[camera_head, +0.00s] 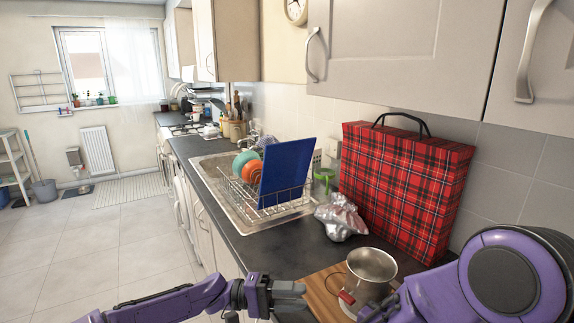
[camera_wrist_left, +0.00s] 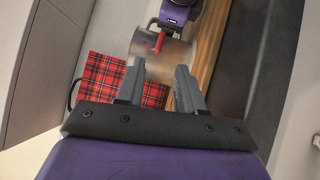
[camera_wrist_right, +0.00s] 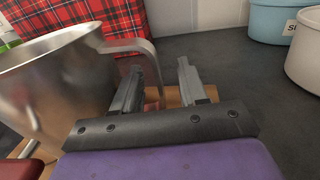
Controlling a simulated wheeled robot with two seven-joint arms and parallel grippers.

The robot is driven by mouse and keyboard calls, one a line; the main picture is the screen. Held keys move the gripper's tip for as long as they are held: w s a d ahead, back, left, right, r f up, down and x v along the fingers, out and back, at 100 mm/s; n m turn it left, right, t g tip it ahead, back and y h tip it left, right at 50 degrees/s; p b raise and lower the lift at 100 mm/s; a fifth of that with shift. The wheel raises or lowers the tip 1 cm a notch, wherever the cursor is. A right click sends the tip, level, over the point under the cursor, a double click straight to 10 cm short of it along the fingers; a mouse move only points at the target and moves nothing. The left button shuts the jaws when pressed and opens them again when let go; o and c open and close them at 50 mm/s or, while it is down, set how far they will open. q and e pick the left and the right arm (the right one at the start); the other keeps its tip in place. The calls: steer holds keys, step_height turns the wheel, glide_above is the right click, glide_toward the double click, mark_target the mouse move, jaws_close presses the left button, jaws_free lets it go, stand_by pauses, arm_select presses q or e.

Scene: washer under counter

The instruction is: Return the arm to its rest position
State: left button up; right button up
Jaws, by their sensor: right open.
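My left gripper (camera_head: 300,290) is level in front of the counter edge, left of the wooden board. In the left wrist view its two fingers (camera_wrist_left: 158,88) stand apart with nothing held between them. My right gripper (camera_wrist_right: 160,82) is open close beside a metal pot (camera_head: 370,268); in the right wrist view the pot's handle (camera_wrist_right: 148,58) is near the left finger, and I cannot tell whether they touch. In the head view the right gripper is mostly cut off at the bottom edge. The pot stands on the wooden board (camera_head: 322,292) and has a red part (camera_head: 346,297) on its near side.
A red tartan bag (camera_head: 405,185) and a crumpled silver bag (camera_head: 341,217) stand behind the pot. A dish rack (camera_head: 262,200) with a blue board (camera_head: 286,172) is further back. Wall cupboards (camera_head: 400,50) hang above. Tubs (camera_wrist_right: 278,20) stand right of the right gripper. The floor (camera_head: 90,250) at left is clear.

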arm_select(q)
steer(key=shift+w+a+f, duration=0.1)
steer(key=shift+w+a, duration=0.1)
steer(key=shift+a, duration=0.95)
arm_select(e)
steer(key=shift+d, duration=0.1)
arm_select(q)
steer(key=d+r+n+t+y, duration=0.2)
steer(key=d+r+n+t, duration=0.4)
steer(key=n, duration=0.8)
steer(key=shift+s+d+f+n+t+y, duration=0.2)
steer(key=shift+s+n+t+y, duration=0.6)
steer(key=shift+n, duration=1.15)
steer(key=shift+s+d+f+n+t+y, duration=0.15)
steer(key=shift+s+n+t+y, duration=0.3)
steer(key=shift+s+n+y, duration=1)
steer(key=shift+s+d+f+n+t+y, duration=0.1)
steer(key=shift+s+f+n+t+y, duration=0.35)
steer(key=shift+n, duration=1.95)
steer(key=shift+s+r, duration=0.1)
steer(key=shift+r, duration=0.15)
steer(key=shift+r, duration=0.1)
